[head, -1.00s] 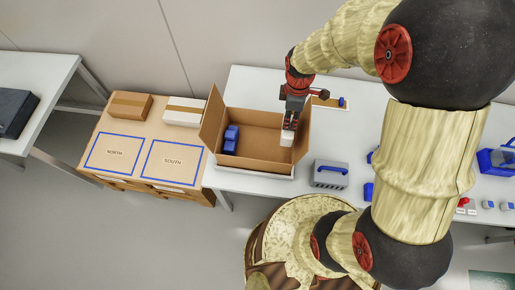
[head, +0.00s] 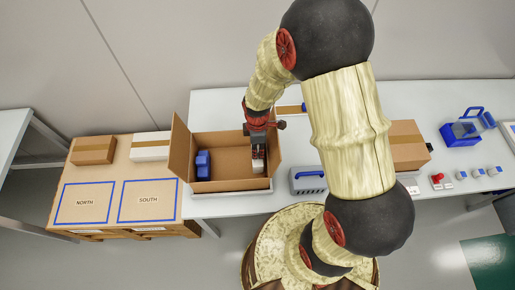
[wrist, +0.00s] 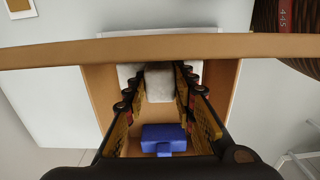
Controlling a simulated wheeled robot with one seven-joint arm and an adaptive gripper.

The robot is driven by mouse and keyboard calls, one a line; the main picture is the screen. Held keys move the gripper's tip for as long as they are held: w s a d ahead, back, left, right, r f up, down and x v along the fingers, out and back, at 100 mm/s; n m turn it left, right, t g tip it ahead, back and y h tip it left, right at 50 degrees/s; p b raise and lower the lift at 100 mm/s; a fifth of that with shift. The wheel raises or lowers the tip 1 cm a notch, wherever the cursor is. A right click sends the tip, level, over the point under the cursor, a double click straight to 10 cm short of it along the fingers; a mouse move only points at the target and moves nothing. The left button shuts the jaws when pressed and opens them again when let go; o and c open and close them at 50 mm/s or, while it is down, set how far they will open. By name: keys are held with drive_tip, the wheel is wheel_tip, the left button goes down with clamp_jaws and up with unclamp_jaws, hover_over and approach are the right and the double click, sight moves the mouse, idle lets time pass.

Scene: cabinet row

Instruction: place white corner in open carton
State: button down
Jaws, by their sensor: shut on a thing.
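The open carton (head: 222,141) stands on the white table with its flaps up. My gripper (head: 258,154) reaches down over the carton's right half. It is shut on the white corner (head: 259,167), a pale block at the fingertips. In the wrist view, the white corner (wrist: 160,88) sits between the two fingers, with the carton's brown wall (wrist: 100,85) around it. Whether the corner touches the carton floor cannot be told. A blue object (head: 203,164) lies in the carton's left part; it also shows in the wrist view (wrist: 163,138).
Left of the carton, a pallet top carries blue squares marked NORTH (head: 85,203) and SOUTH (head: 148,200). Two closed boxes stand behind them. A grey case with a blue handle (head: 308,180) stands just right of the carton. Another brown box (head: 407,145) is farther right.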

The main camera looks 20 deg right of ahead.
drive_tip(key=shift+f+b, duration=0.3)
drive_tip(key=shift+f, duration=0.1)
drive_tip(key=shift+f, duration=0.2)
drive_tip(key=c, duration=1.6)
unclamp_jaws()
drive_tip(key=shift+o, duration=0.6)
